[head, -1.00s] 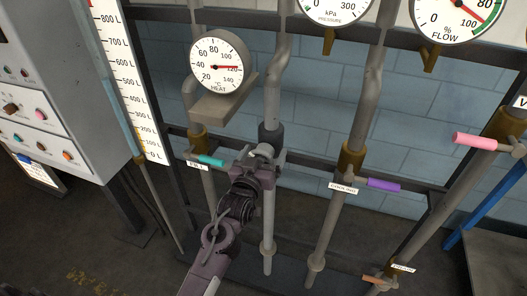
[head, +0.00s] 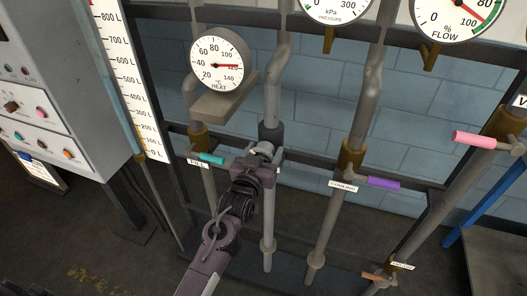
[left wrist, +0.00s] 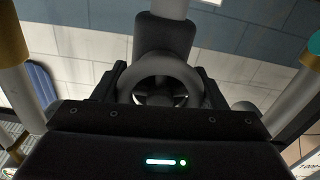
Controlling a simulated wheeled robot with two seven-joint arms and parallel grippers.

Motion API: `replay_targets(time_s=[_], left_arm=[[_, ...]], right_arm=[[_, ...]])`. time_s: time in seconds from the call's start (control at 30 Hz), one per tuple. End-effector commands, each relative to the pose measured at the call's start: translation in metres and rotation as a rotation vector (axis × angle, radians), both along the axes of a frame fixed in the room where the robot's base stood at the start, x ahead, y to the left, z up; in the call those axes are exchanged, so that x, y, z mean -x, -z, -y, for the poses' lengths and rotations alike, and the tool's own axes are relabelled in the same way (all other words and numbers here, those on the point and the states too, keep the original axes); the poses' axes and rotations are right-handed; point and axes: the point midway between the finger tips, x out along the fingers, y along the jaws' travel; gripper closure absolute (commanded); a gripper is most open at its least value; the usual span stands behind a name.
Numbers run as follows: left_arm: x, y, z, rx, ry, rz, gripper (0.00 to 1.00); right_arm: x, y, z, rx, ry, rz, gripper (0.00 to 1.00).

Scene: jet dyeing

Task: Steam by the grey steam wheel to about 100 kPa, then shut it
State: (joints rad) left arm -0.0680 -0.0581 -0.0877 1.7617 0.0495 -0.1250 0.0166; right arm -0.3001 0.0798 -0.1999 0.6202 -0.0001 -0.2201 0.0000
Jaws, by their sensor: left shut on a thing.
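The grey steam wheel (head: 263,148) sits on a vertical pipe with a dark grey collar (head: 270,134), left of the middle in the head view. My left gripper (head: 257,160) is shut on it from the front and below and hides much of it. In the left wrist view the round grey rim (left wrist: 165,72) lies between the dark fingers, below the collar (left wrist: 165,38). The kPa pressure gauge (head: 335,10) is cut off by the top edge, and its needle cannot be read. My right gripper is not in view.
A teal fill handle (head: 211,159) is close on the left, a purple cooling handle (head: 384,183) on the right. A pink handle (head: 473,140) is farther right. The heat gauge (head: 219,64) reads about 120. Pipes and rack bars surround the arm.

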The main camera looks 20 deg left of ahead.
Motion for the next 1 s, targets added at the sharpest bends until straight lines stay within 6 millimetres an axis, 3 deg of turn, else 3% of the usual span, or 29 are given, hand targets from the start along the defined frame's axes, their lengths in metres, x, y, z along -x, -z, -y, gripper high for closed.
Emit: replay_targets(time_s=[0.6,1.0], left_arm=[[0.0,-0.002,0.0,-0.508,0.001,0.019,0.57],[0.0,-0.001,0.0,-0.728,0.0,0.026,0.57]], right_arm=[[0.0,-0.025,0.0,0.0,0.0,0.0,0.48],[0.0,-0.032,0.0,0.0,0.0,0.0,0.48]])
